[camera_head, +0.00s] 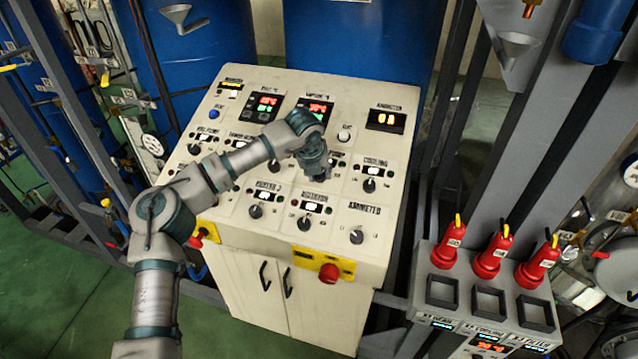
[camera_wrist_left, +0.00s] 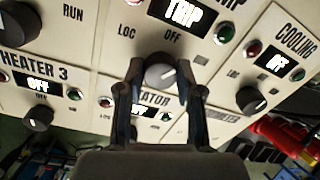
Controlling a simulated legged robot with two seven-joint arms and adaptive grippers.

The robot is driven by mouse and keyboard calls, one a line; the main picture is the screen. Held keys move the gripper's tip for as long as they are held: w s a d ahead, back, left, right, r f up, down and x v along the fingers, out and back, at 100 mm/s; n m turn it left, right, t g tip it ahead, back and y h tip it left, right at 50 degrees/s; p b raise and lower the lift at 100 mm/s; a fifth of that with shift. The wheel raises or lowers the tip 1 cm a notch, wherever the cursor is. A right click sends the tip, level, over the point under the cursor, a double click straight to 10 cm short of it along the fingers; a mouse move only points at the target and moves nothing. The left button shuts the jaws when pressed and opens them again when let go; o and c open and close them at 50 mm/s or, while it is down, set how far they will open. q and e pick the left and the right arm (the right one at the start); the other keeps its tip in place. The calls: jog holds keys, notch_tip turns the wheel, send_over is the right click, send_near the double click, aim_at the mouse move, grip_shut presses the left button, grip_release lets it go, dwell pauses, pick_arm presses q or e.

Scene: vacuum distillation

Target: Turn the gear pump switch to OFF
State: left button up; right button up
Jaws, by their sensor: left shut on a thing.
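The control panel (camera_head: 225,190) is a sloped cream console with several dark knobs. My left gripper (camera_head: 318,172) reaches down onto the upper knob row, between the middle of the panel and the cooling knob (camera_head: 369,185). In the left wrist view my left gripper (camera_wrist_left: 160,88) has one finger on each side of a dark round knob (camera_wrist_left: 160,72) and is shut on it. LOC and OFF are printed above this knob, and a display (camera_wrist_left: 183,12) over it reads TRIP. My right gripper is not in view.
The heater 3 knob (camera_wrist_left: 38,118) and the cooling knob in the left wrist view (camera_wrist_left: 250,99) sit close by. A red emergency button (camera_head: 329,273) is on the panel's front edge.

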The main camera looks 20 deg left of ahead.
pick_arm(q)
jog(key=n+b, duration=0.2)
jog(key=n, duration=0.1)
jog(key=shift+d+f+b, duration=0.1)
jog(key=shift+f+b, duration=0.25)
jog(key=shift+f, duration=0.05)
jog(key=shift+n+b, duration=0.6)
jog(key=shift+n, duration=0.1)
jog(key=shift+r+n+b, duration=0.1)
jog(key=shift+n+b, duration=0.35)
jog(key=shift+n, duration=0.65)
jog(key=shift+r+n+b, duration=0.1)
jog(key=shift+n+b, duration=0.2)
jog(key=shift+b, duration=0.15)
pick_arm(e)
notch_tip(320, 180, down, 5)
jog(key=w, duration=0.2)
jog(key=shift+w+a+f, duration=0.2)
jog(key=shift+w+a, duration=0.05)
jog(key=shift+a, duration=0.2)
pick_arm(q)
jog(key=o, duration=1.2)
jog(key=shift+c, duration=0.2)
